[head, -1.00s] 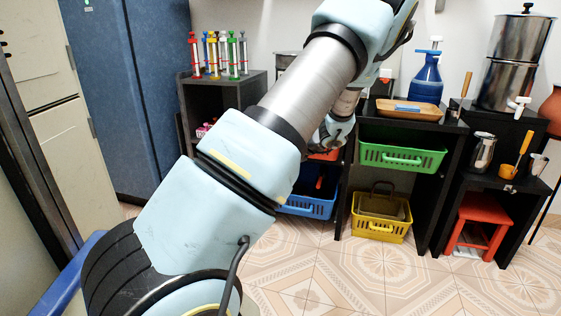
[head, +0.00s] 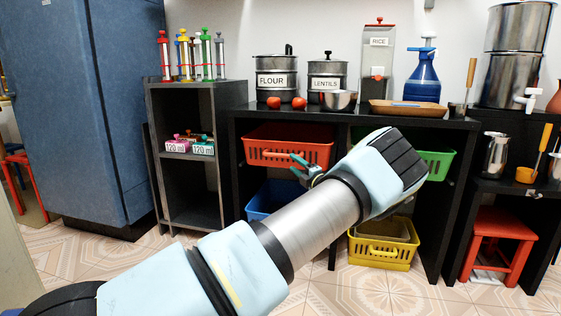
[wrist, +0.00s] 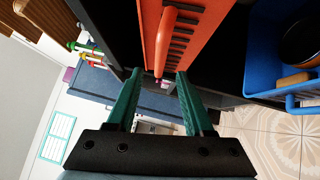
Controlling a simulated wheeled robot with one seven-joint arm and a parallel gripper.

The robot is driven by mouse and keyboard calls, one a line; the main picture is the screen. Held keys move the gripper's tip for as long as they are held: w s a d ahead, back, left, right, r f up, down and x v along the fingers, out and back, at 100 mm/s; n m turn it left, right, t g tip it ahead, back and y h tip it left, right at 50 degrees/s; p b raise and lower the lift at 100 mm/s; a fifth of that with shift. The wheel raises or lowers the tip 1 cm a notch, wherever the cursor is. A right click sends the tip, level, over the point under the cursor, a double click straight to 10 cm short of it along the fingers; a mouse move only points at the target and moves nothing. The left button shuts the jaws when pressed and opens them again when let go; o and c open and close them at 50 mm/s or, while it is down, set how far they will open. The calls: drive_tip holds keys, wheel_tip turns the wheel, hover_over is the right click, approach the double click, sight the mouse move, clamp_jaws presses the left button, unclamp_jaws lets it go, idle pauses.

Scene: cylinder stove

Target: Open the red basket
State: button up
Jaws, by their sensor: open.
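The red basket (head: 262,150) sits in the upper left bay of the black shelf unit, with slots in its front. It also shows in the wrist view (wrist: 151,22), with its bar-like handle (wrist: 176,30) standing out from the front. My gripper (head: 305,166) is open in front of the basket, toward its right side. In the wrist view the two green fingers (wrist: 157,78) are spread apart. The end of the handle shows between the fingertips; I cannot tell whether they touch it.
A blue basket (head: 262,203) is below the red one, partly behind my arm. A green basket (head: 440,163) and a yellow basket (head: 383,255) are in the right bay. Flour (head: 276,80) and lentils (head: 327,75) containers stand on top. The tiled floor in front is clear.

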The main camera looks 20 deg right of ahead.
sight(285, 157)
drive_tip(key=b+x, duration=0.2)
drive_tip(key=x, duration=0.6)
drive_tip(key=shift+f, duration=0.1)
clamp_jaws()
idle(1.2)
